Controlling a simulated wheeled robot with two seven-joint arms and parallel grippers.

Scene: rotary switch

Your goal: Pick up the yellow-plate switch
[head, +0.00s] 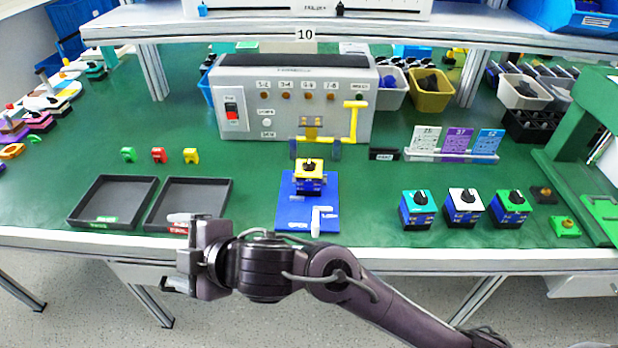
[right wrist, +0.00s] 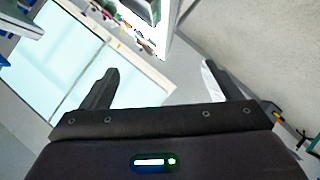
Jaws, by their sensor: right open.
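The yellow-plate switch (head: 309,176) has a yellow top with a black knob on a blue body. It stands upright on a blue mat (head: 265,215) in the middle of the table, in front of the grey test box. My right gripper (head: 182,254) is at the table's front edge, left of and nearer than the switch, apart from it. In the right wrist view its two fingers (right wrist: 160,85) are spread with nothing between them. The switch does not show in the right wrist view. My left gripper is not in view.
A grey test box (head: 290,115) with a yellow lever fixture stands behind the switch. Two dark trays (head: 112,182) lie to the left. Teal, white and green-plate switches (head: 465,208) stand to the right. A white L-shaped handle (head: 318,222) is in front. Green table is bare between.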

